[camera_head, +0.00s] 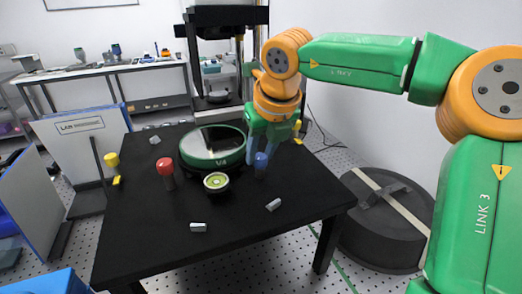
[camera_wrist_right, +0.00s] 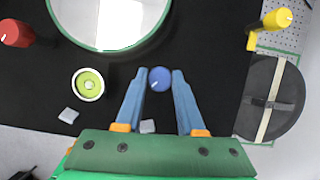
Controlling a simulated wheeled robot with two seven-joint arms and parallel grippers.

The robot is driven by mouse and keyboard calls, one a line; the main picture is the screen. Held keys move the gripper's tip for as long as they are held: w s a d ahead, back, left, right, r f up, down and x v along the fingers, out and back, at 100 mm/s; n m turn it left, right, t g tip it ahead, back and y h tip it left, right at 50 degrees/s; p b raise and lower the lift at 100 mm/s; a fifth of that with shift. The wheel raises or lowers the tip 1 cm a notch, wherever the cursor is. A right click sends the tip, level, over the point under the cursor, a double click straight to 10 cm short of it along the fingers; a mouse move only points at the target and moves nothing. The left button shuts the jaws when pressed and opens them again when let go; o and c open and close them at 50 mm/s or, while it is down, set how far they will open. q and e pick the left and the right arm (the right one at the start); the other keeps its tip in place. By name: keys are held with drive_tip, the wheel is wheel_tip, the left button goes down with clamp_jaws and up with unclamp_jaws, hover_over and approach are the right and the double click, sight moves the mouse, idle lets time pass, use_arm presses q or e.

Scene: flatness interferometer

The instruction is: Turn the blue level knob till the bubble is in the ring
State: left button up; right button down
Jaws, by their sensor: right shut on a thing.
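The blue level knob (camera_head: 261,162) stands on the black table, right of the round bubble level. My right gripper (camera_wrist_right: 160,75) is shut on the blue knob (camera_wrist_right: 160,80), one finger on each side. The knob's top carries a small white mark. The bubble level (camera_head: 216,181) has a yellow-green face and a pale rim, and sits in front of the large green-rimmed disc. In the right wrist view the level (camera_wrist_right: 88,84) shows a ring near its middle; the bubble is too small to place surely against it. My left gripper is out of view.
The green-rimmed mirror disc (camera_head: 212,140) stands behind the level. Small grey blocks (camera_head: 198,227) lie on the table (camera_head: 235,225). A dark drum (camera_head: 375,235) is on the floor at right.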

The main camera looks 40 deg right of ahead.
drive_tip(key=shift+m, duration=0.4)
drive_tip(key=c, duration=0.5)
unclamp_jaws()
drive_tip(key=shift+s, duration=0.1)
drive_tip(key=v, duration=0.7)
drive_tip(key=shift+a+r, duration=0.1)
